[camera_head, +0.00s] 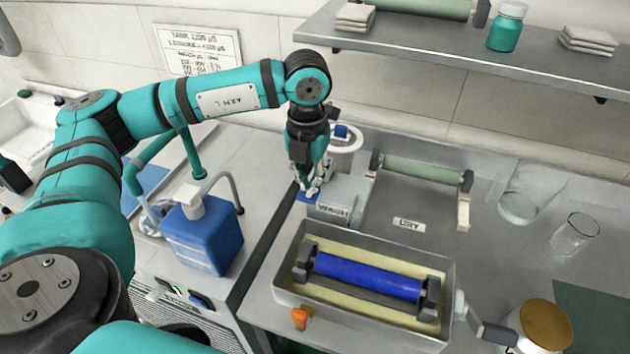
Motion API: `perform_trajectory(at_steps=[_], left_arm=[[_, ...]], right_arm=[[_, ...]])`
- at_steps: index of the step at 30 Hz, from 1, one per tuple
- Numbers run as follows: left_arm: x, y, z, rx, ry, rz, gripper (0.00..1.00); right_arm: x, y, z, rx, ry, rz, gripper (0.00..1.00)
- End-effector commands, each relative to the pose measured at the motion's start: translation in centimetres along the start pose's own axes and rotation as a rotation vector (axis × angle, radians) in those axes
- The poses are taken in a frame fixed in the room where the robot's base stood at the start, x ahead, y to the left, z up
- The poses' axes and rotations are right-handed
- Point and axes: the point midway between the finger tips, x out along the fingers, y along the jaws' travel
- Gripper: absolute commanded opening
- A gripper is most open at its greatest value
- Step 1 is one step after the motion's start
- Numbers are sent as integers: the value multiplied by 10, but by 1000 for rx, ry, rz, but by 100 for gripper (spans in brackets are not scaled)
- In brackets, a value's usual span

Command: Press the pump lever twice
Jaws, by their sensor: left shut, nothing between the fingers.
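A small grey unit marked WASH (345,193) stands on the metal counter behind the roller tray. A blue tab (306,198), which looks like the pump lever, shows at its left side, just under my left gripper (314,187). My left gripper points down, shut and empty, with its fingertips at or just above the blue tab; I cannot tell if they touch. The fingers partly hide the tab and the left part of the unit. My right gripper is not in view.
A metal tray (282,283) with a blue roller (366,275) lies in front. A pale roller on a stand (422,171) is behind it, near a DRY label (409,225). A blue bottle (203,238) is left. Glass containers (575,233) stand right.

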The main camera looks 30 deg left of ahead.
Motion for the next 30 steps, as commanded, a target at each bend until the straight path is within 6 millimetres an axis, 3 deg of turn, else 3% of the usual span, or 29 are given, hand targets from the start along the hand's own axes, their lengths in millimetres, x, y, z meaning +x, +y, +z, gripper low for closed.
perform_trajectory(at_steps=[22,30], left_arm=[[33,0,0,0,1,1,0],[30,0,0,0,1,1,0]], right_arm=[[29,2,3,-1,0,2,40],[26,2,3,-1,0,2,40]])
